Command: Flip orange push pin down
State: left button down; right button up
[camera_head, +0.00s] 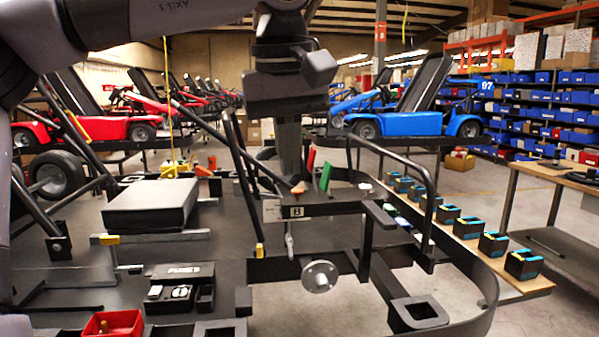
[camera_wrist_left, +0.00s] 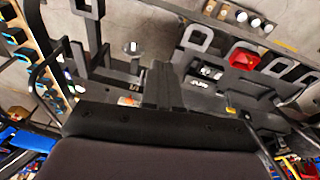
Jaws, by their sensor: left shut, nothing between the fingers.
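A small orange piece, which looks like the orange push pin (camera_head: 298,188), sits on top of the black bracket marked B (camera_head: 318,208) in the head view. My left gripper (camera_head: 291,176) points straight down with its fingertips at the pin, close beside or touching it; I cannot tell which. The fingers are shut with nothing between them. My right gripper is not in view.
A green lever (camera_head: 325,177) and a red lever (camera_head: 310,160) stand just behind the bracket. A black tube loop (camera_head: 432,195) rises to its right. A red bin (camera_head: 113,324) and a black box (camera_head: 151,205) lie left. Several blue-black blocks (camera_head: 523,264) line the right side board.

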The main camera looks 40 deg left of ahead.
aim_at(297, 191)
jog(key=i+j, duration=0.7)
jog(key=j, duration=0.15)
